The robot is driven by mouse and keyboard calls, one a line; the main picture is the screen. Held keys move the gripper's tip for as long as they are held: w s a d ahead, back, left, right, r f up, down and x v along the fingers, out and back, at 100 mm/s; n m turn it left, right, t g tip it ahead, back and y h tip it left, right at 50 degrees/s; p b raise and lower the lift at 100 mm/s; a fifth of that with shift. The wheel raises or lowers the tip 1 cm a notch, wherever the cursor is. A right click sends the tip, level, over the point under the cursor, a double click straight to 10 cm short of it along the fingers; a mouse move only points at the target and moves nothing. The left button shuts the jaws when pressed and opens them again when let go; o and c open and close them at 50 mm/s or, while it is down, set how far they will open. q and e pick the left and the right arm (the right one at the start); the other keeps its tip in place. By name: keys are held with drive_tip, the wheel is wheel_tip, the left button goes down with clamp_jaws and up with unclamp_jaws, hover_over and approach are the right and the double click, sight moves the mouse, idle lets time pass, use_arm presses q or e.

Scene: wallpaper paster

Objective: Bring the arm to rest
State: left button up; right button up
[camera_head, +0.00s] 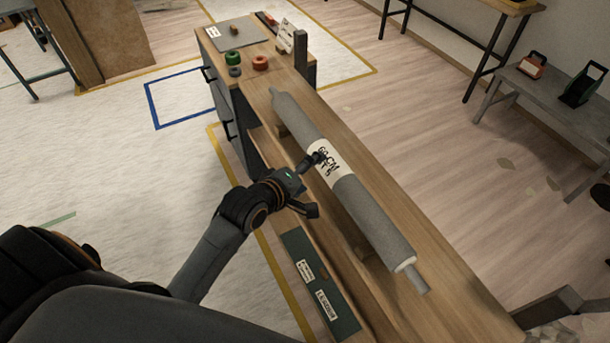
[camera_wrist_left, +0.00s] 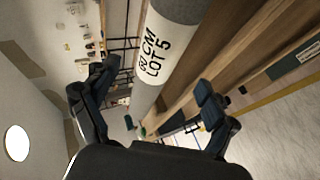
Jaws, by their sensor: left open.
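My left gripper (camera_head: 313,184) is over the wooden workbench, just beside a long grey roll (camera_head: 374,217) with a white label band reading "60 CM LOT 5". Its two fingers are spread apart, and nothing is held between them. In the left wrist view the open fingers (camera_wrist_left: 155,92) frame the roll (camera_wrist_left: 178,62), which passes between and beyond them; I cannot tell whether they touch it. The roll lies lengthwise on the bench (camera_head: 452,290) on wooden supports. My right gripper is not in view.
Green and red tape rolls (camera_head: 260,62) and a grey plate (camera_head: 237,33) sit at the bench's far end, by a dark upright post (camera_head: 305,60). A dark green labelled panel (camera_head: 318,283) is along the near left side. Open floor (camera_head: 130,180) lies left.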

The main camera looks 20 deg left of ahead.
use_arm(q)
drive_tip(key=shift+v, duration=0.95)
drive_tip(key=s+f+m+g+y, duration=0.1)
drive_tip(key=s+f+m+g, duration=0.3)
drive_tip(key=s+m, duration=0.5)
drive_tip(key=s+f+m+g+y, duration=0.1)
drive_tip(key=s+f+m+g, duration=0.4)
drive_tip(key=s, duration=0.8)
wheel_tip(320, 180, down, 25)
drive_tip(key=s+m+g, duration=0.1)
drive_tip(key=s, duration=0.1)
drive_tip(key=s+a+f+g, duration=0.1)
drive_tip(key=s+a+f, duration=0.2)
drive_tip(key=s+f, duration=1.3)
drive_tip(key=shift+s+a+f+y, duration=0.25)
drive_tip(key=shift+s+f+y, duration=0.1)
drive_tip(key=shift+s, duration=0.1)
